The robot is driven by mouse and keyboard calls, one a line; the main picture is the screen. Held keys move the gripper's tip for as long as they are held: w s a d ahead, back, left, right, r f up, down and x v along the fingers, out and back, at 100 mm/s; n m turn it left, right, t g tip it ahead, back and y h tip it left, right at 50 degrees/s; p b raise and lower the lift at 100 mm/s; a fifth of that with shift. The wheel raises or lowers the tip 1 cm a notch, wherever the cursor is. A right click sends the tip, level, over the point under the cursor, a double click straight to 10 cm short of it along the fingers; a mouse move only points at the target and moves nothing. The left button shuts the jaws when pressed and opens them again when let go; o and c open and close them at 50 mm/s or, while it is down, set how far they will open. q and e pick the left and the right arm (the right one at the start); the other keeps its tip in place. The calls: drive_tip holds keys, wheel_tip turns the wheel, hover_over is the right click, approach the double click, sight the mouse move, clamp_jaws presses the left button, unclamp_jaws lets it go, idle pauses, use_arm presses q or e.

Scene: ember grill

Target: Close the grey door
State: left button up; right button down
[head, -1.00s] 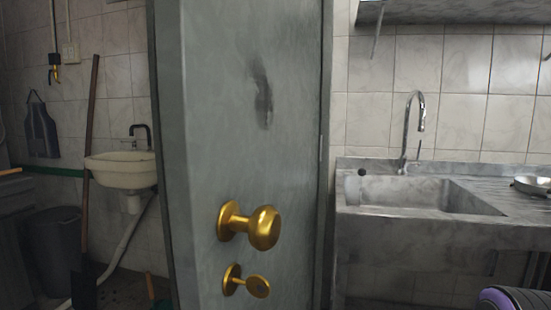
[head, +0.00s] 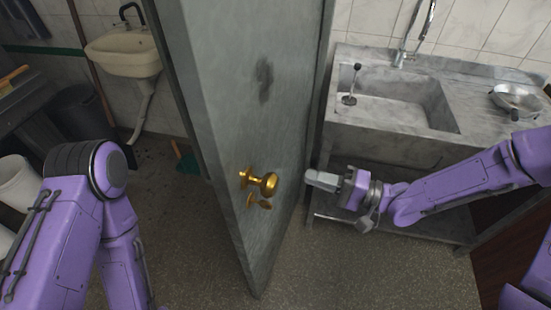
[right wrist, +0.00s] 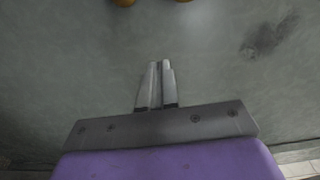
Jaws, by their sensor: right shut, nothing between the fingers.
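The grey door (head: 225,90) stands open in the middle of the head view, with a brass knob (head: 263,183) and a smaller brass turn below it. A dark smudge marks its face. My right gripper (head: 312,180) is shut and empty, just right of the knob and close to the door's face. In the right wrist view the shut fingers (right wrist: 158,68) point at the grey door surface (right wrist: 80,60); I cannot tell whether they touch it. Brass parts (right wrist: 124,2) show at the top edge there. My left arm shows at lower left, but its gripper is out of view.
A stone sink counter (head: 420,150) stands right of the door, with a steel pan (head: 515,98) on it. A cream washbasin (head: 125,50) hangs on the wall at left, beyond the door. A white bucket (head: 18,185) stands at far left. The floor (head: 350,265) in front is clear.

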sight(263, 163)
drive_tip(key=p+x, duration=0.2)
drive_tip(key=x, duration=0.7)
drive_tip(key=shift+w+a, duration=0.15)
drive_tip(key=shift+a, duration=0.15)
drive_tip(key=shift+w+a, duration=0.1)
drive_tip(key=shift+a, duration=0.15)
drive_tip(key=shift+f, duration=0.1)
